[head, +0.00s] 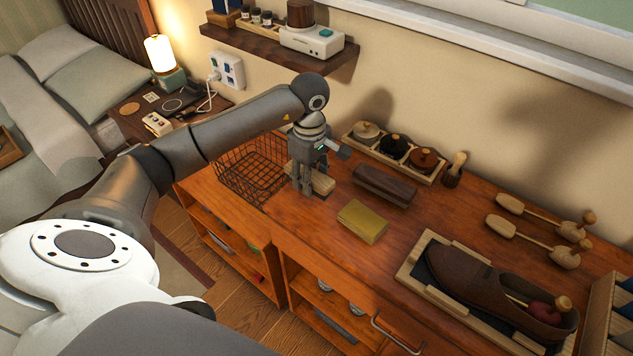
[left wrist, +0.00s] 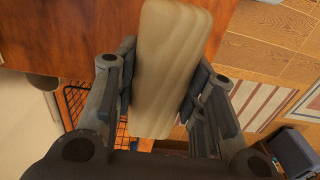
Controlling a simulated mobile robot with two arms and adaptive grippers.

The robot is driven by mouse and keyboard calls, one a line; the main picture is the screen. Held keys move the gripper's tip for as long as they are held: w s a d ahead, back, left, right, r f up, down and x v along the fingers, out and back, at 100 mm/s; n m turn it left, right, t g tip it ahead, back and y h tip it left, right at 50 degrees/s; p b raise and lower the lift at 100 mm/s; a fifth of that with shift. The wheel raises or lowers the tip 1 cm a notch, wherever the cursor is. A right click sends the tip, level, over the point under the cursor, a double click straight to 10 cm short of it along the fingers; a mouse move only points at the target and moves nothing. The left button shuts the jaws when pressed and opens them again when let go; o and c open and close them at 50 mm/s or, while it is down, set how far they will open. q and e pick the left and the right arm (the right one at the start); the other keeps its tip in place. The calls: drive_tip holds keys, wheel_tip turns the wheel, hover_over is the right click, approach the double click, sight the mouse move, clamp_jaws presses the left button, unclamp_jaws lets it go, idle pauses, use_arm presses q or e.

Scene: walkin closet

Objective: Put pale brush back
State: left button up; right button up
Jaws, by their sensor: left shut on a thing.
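The pale brush (left wrist: 165,65) has a light wood-grain block and fills the middle of the left wrist view. My left gripper (left wrist: 162,88) is shut on it, with one finger on each side. In the head view the left gripper (head: 306,188) points down near the back of the wooden counter, beside the wire basket, and the pale brush (head: 323,182) shows partly behind its fingers. I cannot tell whether the brush touches the counter. A dark brown brush (head: 385,186) lies to its right. My right gripper is not in view.
A black wire basket (head: 240,176) is at the counter's left end. A yellow block (head: 362,221) lies in front of the dark brush. A tray of round tins (head: 395,148) stands by the wall. A shoe (head: 490,285) lies in a wooden tray at the right. A shelf (head: 275,48) overhangs behind.

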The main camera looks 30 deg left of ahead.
sight(317, 179)
use_arm(q)
drive_tip(key=shift+w+f, duration=1.05)
drive_tip(key=shift+f, duration=0.15)
drive_tip(key=shift+w+d+f+p, duration=0.1)
drive_tip(key=shift+w+f+p, duration=0.2)
drive_tip(key=shift+f+p, duration=0.1)
wheel_tip(317, 179, down, 2)
drive_tip(key=shift+f+p, duration=0.1)
drive_tip(key=shift+p, duration=0.7)
drive_tip(key=shift+f, duration=0.4)
drive_tip(key=shift+f, duration=0.15)
drive_tip(key=o, duration=1)
